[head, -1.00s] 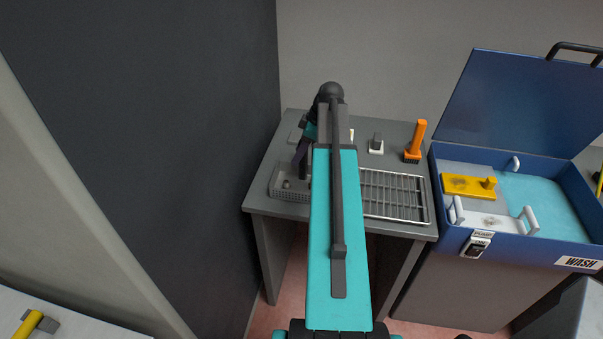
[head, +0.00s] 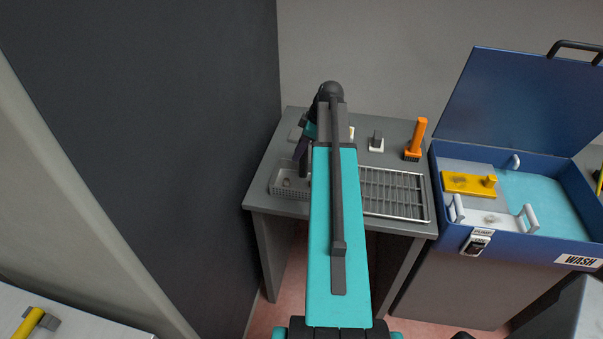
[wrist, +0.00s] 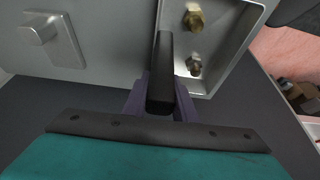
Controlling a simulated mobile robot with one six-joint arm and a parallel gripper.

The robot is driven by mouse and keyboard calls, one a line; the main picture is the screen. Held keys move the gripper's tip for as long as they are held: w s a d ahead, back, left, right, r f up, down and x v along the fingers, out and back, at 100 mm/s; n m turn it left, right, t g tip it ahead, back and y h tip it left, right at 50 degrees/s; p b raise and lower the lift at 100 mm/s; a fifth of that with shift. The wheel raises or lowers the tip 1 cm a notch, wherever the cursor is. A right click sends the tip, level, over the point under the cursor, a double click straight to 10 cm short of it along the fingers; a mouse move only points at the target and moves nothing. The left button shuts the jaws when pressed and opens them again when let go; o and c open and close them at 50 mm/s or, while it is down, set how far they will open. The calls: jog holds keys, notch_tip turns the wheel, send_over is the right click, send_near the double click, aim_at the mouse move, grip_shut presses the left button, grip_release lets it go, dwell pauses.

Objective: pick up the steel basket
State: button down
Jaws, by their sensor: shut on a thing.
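The grey steel basket (head: 286,190) stands at the left front of the grey table, with perforated sides and its right end hidden behind my arm. In the wrist view, its pale metal inside (wrist: 228,55) holds two brass fittings (wrist: 195,20). My gripper (wrist: 162,95) has purple fingers shut on a dark bar (wrist: 163,60), which appears to be the basket's handle. In the head view the fingertips are mostly hidden by my arm. I cannot tell any gap between basket and table.
A wire rack (head: 395,193) lies to the right of my arm. An orange-handled brush (head: 415,140) and a small switch block (head: 376,142) stand behind it. A blue wash tub (head: 540,205) with its lid up is at right. A dark wall (head: 190,150) rises close on the left.

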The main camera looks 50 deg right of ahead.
jog(key=shift+r, duration=0.2)
dwell(0.3)
jog(key=s+a+r+b, duration=0.2)
jog(key=s+a+b, duration=0.1)
jog(key=s, duration=0.4)
jog(key=s+a+r+b, duration=0.2)
jog(key=s+a+b, duration=0.1)
jog(key=s, duration=0.4)
jog(key=shift+a+r, duration=0.35)
jog(key=shift+a, duration=0.5)
jog(key=shift+w+a, duration=0.1)
jog(key=shift+a, duration=0.1)
